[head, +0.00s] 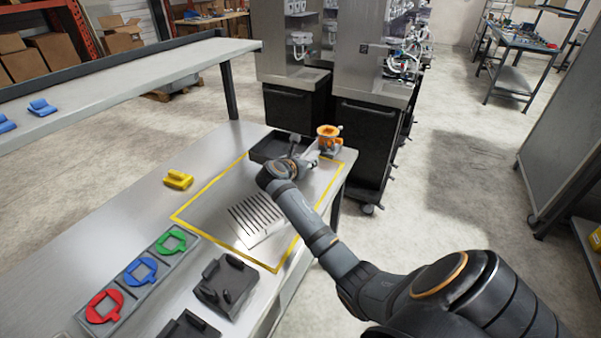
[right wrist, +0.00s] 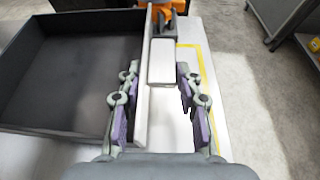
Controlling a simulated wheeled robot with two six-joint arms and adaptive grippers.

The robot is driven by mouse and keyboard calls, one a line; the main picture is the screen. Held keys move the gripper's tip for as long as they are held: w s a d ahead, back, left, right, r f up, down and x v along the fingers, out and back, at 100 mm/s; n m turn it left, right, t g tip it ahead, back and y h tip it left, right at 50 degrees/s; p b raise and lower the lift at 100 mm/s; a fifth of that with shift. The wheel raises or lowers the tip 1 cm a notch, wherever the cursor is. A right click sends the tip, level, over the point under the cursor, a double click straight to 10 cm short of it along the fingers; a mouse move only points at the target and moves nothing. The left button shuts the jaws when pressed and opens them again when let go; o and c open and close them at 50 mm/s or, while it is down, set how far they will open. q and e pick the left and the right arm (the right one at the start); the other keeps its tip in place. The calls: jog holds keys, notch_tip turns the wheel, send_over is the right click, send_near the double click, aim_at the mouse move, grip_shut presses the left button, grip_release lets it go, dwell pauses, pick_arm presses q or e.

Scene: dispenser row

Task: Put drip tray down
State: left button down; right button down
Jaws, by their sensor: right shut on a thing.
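The drip tray (head: 263,149) is a shallow black open box with a light grey front wall, at the far end of the metal table. In the right wrist view the drip tray (right wrist: 75,127) fills the left side, level and empty. My right gripper (head: 305,165) is at its light wall. In the right wrist view the fingers of my right gripper (right wrist: 158,118) stand on both sides of the light wall and its grey block, shut on the tray. Whether the tray's underside touches the table cannot be told. My left gripper is out of view.
A yellow outline (head: 205,192) marks the table around a slotted grille (head: 256,214). An orange device (head: 328,138) stands close beyond the tray. A yellow piece (head: 178,180), a holder with coloured rings (head: 143,270) and black fixtures (head: 226,286) lie nearer. Dark-based dispensers (head: 366,140) stand behind.

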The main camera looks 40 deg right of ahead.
jog(key=shift+w+a+f, duration=0.25)
jog(key=shift+w+f, duration=0.15)
jog(key=shift+f, duration=0.1)
jog(key=shift+w+a+f, duration=0.1)
jog(key=shift+w+f, duration=0.05)
jog(key=shift+f, duration=0.1)
jog(key=f, duration=0.3)
jog(key=shift+w+a+f, duration=0.15)
jog(key=shift+a+f, duration=0.1)
jog(key=shift+f, duration=0.05)
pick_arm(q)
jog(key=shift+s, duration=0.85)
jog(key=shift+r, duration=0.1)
pick_arm(e)
jog(key=c, duration=0.9)
grip_release()
jog(key=shift+f, duration=0.15)
